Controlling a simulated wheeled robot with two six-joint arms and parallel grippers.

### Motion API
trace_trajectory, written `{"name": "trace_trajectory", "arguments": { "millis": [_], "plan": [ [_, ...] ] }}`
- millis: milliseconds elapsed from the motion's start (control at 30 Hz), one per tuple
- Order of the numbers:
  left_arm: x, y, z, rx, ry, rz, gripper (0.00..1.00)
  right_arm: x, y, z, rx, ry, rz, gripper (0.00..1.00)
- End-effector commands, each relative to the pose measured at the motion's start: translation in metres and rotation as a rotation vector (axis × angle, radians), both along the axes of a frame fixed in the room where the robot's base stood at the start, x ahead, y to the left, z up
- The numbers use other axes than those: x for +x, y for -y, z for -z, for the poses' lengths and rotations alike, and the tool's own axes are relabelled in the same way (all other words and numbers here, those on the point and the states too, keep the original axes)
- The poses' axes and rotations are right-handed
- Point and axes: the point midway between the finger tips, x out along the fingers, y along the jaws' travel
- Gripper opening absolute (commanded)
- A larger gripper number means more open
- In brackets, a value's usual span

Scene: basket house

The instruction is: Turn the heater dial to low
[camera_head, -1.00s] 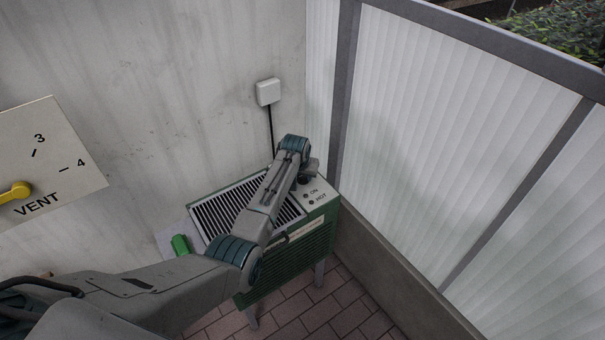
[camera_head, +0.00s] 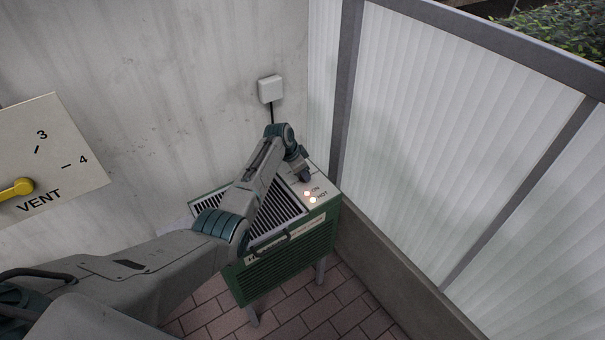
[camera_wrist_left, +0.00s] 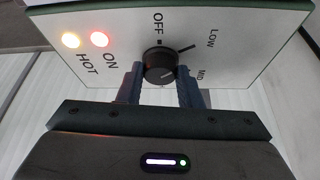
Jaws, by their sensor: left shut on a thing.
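The green heater (camera_head: 290,262) stands on legs against the wall, with a pale control panel at its right end. In the left wrist view the black heater dial (camera_wrist_left: 160,65) sits under the OFF, LOW and MID labels. My left gripper (camera_wrist_left: 160,88) is shut on the dial, one finger on each side. A small pale mark shows on the dial's lower part; I cannot tell surely which setting it marks. In the head view my arm hides the dial. My right gripper is not in view.
A VENT panel (camera_head: 60,150) with a yellow lever (camera_head: 18,187) is on the wall at left. A white box (camera_head: 270,89) with a cable is above the heater. A ribbed, framed wall (camera_head: 450,120) closes off the right side. Brick floor (camera_head: 350,315) lies below.

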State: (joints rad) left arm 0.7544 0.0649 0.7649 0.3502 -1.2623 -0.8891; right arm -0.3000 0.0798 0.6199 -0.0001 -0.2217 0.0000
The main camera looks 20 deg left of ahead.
Motion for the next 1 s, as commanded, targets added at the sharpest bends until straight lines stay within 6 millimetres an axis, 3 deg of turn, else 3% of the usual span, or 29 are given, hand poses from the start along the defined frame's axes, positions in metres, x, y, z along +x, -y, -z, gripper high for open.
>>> {"name": "trace_trajectory", "arguments": {
  "millis": [300,833,867,933,1000],
  "plan": [
    [0.0008,-0.0009,0.001,0.001,0.0,0.117,0.09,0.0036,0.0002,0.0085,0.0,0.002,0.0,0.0],
    [0.0008,-0.0007,0.0001,0.001,-0.001,0.138,0.09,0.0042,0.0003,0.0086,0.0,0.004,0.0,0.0],
    [0.0008,-0.0007,0.0001,0.001,-0.001,0.138,0.36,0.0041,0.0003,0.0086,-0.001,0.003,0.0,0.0],
    [0.0008,-0.0007,0.0001,0.001,-0.001,0.138,0.5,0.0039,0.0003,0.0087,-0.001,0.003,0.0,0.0],
    [0.0008,-0.0007,0.0001,0.001,-0.001,0.138,0.54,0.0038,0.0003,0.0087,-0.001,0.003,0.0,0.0]
  ]
}}
